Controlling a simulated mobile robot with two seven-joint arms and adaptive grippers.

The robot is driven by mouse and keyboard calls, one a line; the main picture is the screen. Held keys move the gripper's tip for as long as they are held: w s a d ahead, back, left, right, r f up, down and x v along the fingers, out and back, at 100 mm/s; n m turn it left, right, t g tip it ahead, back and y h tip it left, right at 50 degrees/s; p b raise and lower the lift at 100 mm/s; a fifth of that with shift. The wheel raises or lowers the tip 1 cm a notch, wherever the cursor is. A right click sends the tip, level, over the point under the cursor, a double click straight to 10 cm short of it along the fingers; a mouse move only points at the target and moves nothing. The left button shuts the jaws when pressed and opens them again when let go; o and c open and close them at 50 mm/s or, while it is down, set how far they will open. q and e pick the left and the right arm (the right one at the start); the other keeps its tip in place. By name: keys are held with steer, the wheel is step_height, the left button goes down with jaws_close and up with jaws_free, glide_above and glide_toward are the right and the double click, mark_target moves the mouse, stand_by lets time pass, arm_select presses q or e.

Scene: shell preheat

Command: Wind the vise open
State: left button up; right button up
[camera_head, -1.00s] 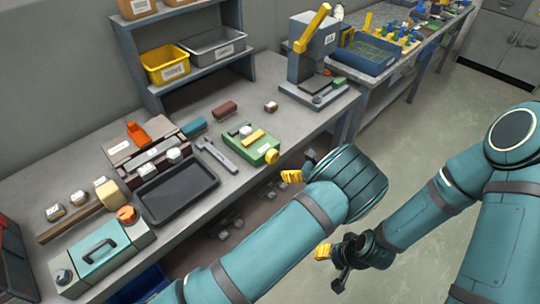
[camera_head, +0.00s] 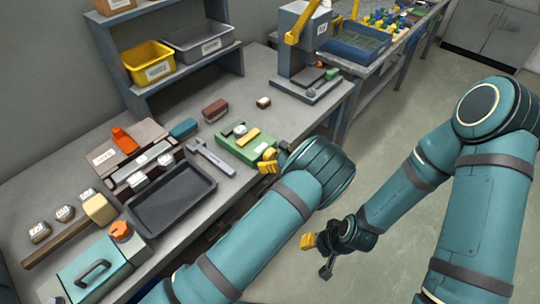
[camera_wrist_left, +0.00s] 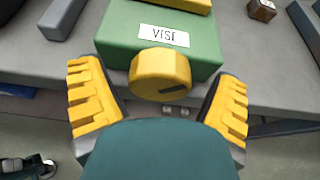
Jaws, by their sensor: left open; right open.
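The green vise (camera_head: 237,144) with a yellow bar on top sits on the workbench near its front edge. In the left wrist view the vise (camera_wrist_left: 205,50) bears a "VISE" label, and its round yellow knob (camera_wrist_left: 160,73) faces me with a dark mark on it. My left gripper (camera_wrist_left: 158,98) is open, its yellow fingers on either side of the knob with gaps left and right. In the head view my left gripper (camera_head: 274,162) is at the vise's front and hides the knob. My right gripper (camera_head: 317,257) is open and empty over the floor, away from the bench.
A dark tray (camera_head: 172,198), a grey caliper-like tool (camera_head: 209,157) and a wooden mallet (camera_head: 99,209) lie left of the vise. A press (camera_head: 303,77) stands behind right. The floor at right is clear.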

arm_select(q)
steer(key=c, duration=1.2)
steer(key=shift+f+n+t+h+b, duration=0.15)
steer(key=shift+n+t+h+b, duration=0.25)
steer(key=shift+b, duration=0.4)
steer(key=shift+n+t+b, duration=0.5)
steer(key=shift+n+b, duration=0.5)
steer(key=shift+b, duration=0.05)
steer(key=o, duration=1.2)
steer(key=v, duration=0.7)
steer(key=shift+s+r, duration=0.25)
steer(key=shift+r, duration=0.05)
